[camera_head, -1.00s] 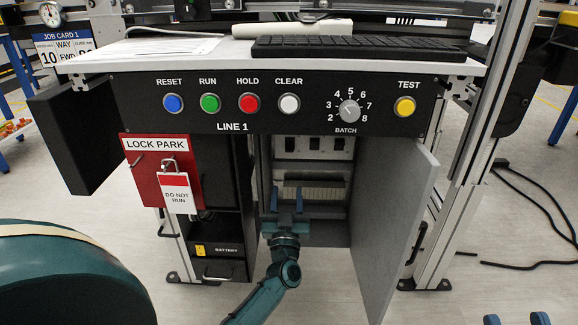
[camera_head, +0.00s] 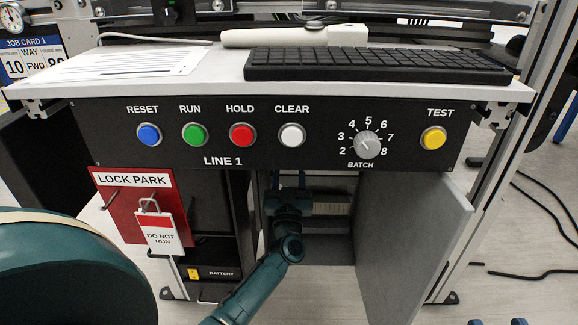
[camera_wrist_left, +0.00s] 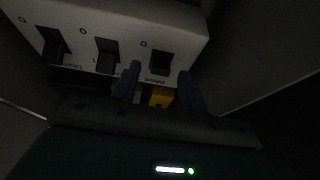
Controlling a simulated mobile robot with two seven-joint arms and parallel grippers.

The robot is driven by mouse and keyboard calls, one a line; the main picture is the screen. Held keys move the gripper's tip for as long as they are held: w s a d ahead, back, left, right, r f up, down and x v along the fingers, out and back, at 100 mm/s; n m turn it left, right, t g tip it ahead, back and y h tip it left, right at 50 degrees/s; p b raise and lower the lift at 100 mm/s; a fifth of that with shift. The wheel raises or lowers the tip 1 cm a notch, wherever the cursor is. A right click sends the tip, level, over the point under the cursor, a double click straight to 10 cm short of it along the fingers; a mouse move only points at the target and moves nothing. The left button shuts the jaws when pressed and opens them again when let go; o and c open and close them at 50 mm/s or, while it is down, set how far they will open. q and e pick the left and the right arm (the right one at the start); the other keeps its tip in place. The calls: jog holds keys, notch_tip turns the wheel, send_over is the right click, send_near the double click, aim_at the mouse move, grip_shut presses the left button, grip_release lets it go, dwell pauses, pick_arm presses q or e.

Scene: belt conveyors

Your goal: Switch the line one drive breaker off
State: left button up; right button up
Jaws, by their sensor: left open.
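The breaker panel (camera_wrist_left: 120,18) shows in the dark left wrist view with three black switches in a row. The right-hand switch, the drive breaker (camera_wrist_left: 160,62), has a label that seems to read DRIVE, upside down. Whether it is on or off I cannot tell. My left gripper (camera_wrist_left: 159,72) is open, its two fingers apart near this switch; contact is unclear. A yellow piece (camera_wrist_left: 160,97) shows between the fingers. In the head view my left gripper (camera_head: 288,180) reaches into the cabinet; the console hides the breakers. Two fingertips of my right gripper (camera_head: 497,322) show apart at the bottom edge.
The grey cabinet door (camera_head: 415,235) stands open at the right. The console panel (camera_head: 270,180) with buttons and batch dial overhangs the opening. A red LOCK PARK board (camera_head: 120,205) with a DO NOT RUN tag (camera_head: 160,235) and a battery bay (camera_head: 215,272) are at the left.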

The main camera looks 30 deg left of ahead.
pick_arm(q)
jog(key=shift+w+a+r, duration=0.1)
jog(key=shift+w, duration=0.05)
pick_arm(e)
jog(key=shift+a+f, duration=0.15)
jog(key=shift+f, duration=0.1)
pick_arm(q)
jog(key=shift+c, duration=0.4)
grip_shut()
jog(key=shift+w+f+t+y+b, duration=0.1)
jog(key=shift+f+t+y+b, duration=0.25)
jog(key=shift+b, duration=0.55)
jog(key=shift+t+y+b, duration=0.15)
jog(key=shift+t+b, duration=0.3)
jog(key=shift+b, duration=0.45)
pick_arm(e)
jog(key=shift+w+d+r+n+t+y, duration=0.1)
jog(key=shift+w+r+n+t+y, duration=0.15)
jog(key=shift+r+n+y, duration=0.45)
jog(key=shift+w+d+r+n+t+y, duration=0.1)
jog(key=shift+r+n+t+y, duration=0.3)
jog(key=shift+r, duration=0.5)
jog(key=shift+w+d+r+n+t+y, duration=0.1)
jog(key=shift+w+r+n+t+y, duration=0.1)
jog(key=shift+r+n+y, duration=0.5)
